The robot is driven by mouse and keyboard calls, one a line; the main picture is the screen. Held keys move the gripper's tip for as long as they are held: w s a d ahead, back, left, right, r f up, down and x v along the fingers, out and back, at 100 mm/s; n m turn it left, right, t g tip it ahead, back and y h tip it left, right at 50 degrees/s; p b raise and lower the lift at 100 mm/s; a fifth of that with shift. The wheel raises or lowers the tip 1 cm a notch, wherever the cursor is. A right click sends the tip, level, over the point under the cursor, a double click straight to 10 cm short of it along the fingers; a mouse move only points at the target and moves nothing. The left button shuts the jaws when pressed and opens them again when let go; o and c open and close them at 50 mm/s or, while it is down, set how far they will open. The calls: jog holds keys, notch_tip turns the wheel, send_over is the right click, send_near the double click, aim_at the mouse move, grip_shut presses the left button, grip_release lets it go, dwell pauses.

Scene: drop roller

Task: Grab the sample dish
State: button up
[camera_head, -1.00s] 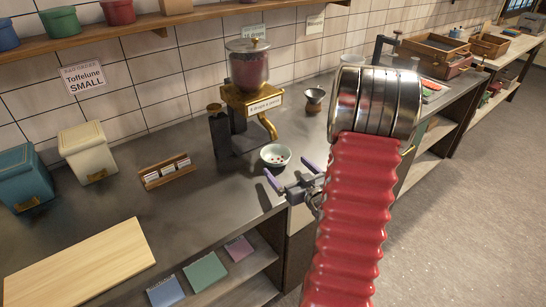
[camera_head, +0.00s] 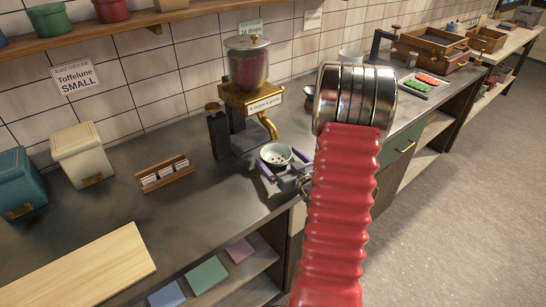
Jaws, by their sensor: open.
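The sample dish (camera_head: 276,154) is a small pale bowl with a few reddish pieces in it. It sits on the dark counter (camera_head: 225,185) below the brass spout of the dispenser (camera_head: 247,85). My gripper (camera_head: 276,168) has purple-tipped fingers and is open at the dish's near side, with the fingers reaching to either side of it. I cannot tell whether the fingers touch the dish. My red ribbed arm hides part of the counter to the right.
The dispenser's dark post stands just behind and left of the dish. A wooden card holder (camera_head: 166,175) and cream canister (camera_head: 84,155) are to the left. A wooden board (camera_head: 80,270) lies at front left. A tray with red and green items (camera_head: 425,84) is at right.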

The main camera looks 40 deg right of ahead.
jog(key=shift+w, duration=0.45)
jog(key=shift+s, duration=0.1)
jog(key=shift+c, duration=0.3)
jog(key=c, duration=1.1)
jog(key=shift+o, duration=0.2)
jog(key=shift+r, duration=0.15)
